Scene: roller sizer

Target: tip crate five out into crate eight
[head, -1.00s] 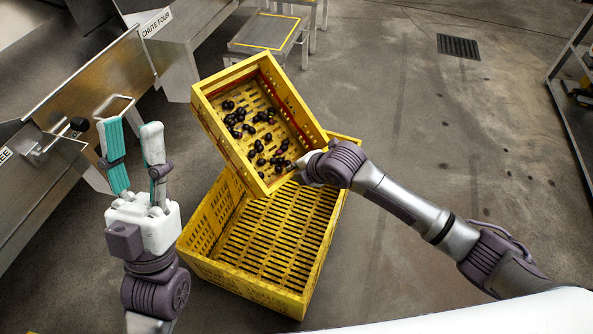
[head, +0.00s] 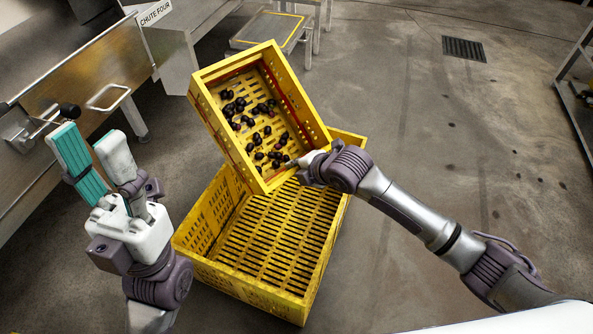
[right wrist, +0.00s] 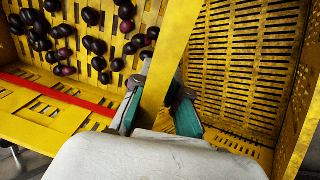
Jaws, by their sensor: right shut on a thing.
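A smaller yellow crate with a red band (head: 222,116) is held tilted above a larger yellow crate (head: 255,290). Dark round fruits (head: 268,106) lie on the floor of the tilted crate. The larger crate stands on the ground, and its visible slatted floor is bare. No number shows on either crate. My right gripper (head: 300,166) is shut on the wall of the smaller crate; the right wrist view shows that wall (right wrist: 166,75) between its fingers. My left gripper (head: 92,155) is empty, its fingers apart, left of both crates.
A metal chute labelled CHUTE FOUR (head: 156,18) and a steel machine with a handle (head: 107,98) stand at the left. A low stand with yellow edging (head: 268,30) is behind the crates. The concrete floor to the right is clear up to a rack (head: 575,90).

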